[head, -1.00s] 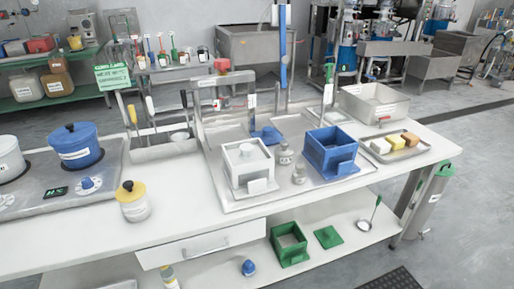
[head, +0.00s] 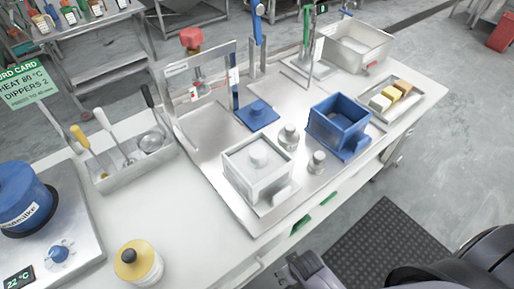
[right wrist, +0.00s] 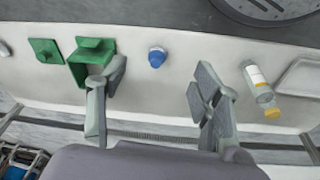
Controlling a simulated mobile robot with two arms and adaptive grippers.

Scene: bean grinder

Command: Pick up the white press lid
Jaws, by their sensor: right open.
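The white press lid (head: 258,156) has a round knob and sits in the top of the white square box (head: 268,186) on the metal tray. My right gripper (head: 300,268) shows only partly at the bottom of the head view, in front of the table edge and well apart from the lid. In the right wrist view my right gripper (right wrist: 160,76) is open and empty, its fingers wide apart above the lower shelf. The lid is not in that view. My left gripper is not in view.
On the tray are a blue box (head: 338,124), a blue lid (head: 257,115), two small weights (head: 288,137) and a press frame (head: 237,75). The lower shelf holds a green box (right wrist: 92,47), a blue-topped object (right wrist: 157,57) and a bottle (right wrist: 259,84).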

